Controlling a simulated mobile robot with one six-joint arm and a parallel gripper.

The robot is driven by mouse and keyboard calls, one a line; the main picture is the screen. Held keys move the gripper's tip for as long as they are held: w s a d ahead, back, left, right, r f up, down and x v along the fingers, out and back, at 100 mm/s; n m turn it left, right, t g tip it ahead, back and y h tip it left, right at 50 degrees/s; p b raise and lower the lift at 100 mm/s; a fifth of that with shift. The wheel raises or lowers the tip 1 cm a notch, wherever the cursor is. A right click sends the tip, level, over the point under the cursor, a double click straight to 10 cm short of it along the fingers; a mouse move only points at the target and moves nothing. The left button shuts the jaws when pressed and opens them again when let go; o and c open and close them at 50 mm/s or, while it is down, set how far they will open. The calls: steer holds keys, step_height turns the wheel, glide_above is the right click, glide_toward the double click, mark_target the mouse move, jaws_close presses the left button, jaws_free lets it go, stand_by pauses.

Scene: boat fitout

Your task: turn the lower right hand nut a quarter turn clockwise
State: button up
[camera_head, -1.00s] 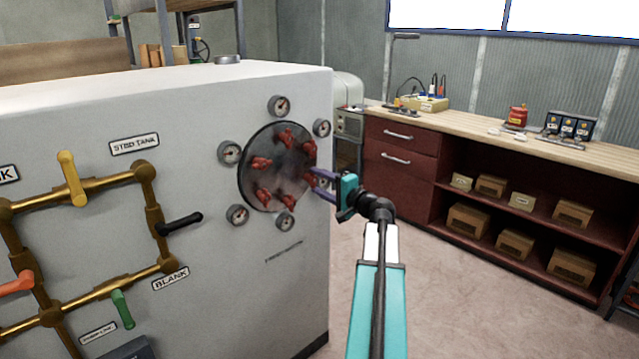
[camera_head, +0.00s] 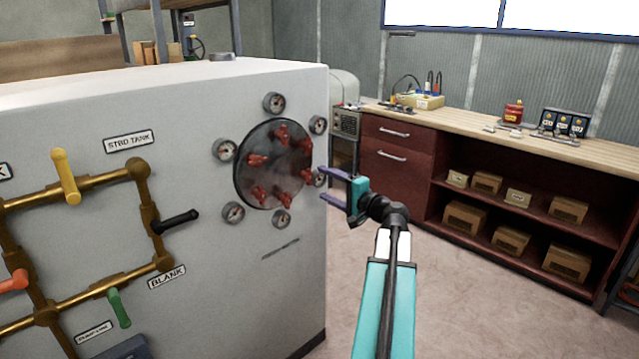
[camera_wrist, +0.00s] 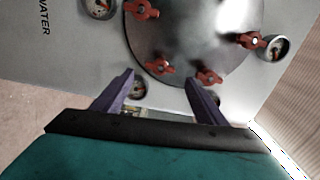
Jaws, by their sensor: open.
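A round dark metal cover (camera_head: 280,172) with several red wing nuts sits on the side of the white tank. The lower right nut (camera_head: 306,175) is near the cover's right edge. In the wrist view this nut (camera_wrist: 160,67) appears between my fingertips, just beyond them. My gripper (camera_head: 322,184) has two purple fingers, spread apart and empty. It is to the right of the cover, pointing toward it, with no visible contact. It also shows in the wrist view (camera_wrist: 159,77). Another red nut (camera_wrist: 209,77) is near the right finger.
Brass pipes with valve handles (camera_head: 65,176) are on the left. A red workbench (camera_head: 398,165) stands at right behind clear floor.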

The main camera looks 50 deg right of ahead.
steer(key=s, duration=0.8)
steer(key=shift+s+a, duration=0.15)
steer(key=shift+a, duration=0.15)
steer(key=shift+f, duration=0.1)
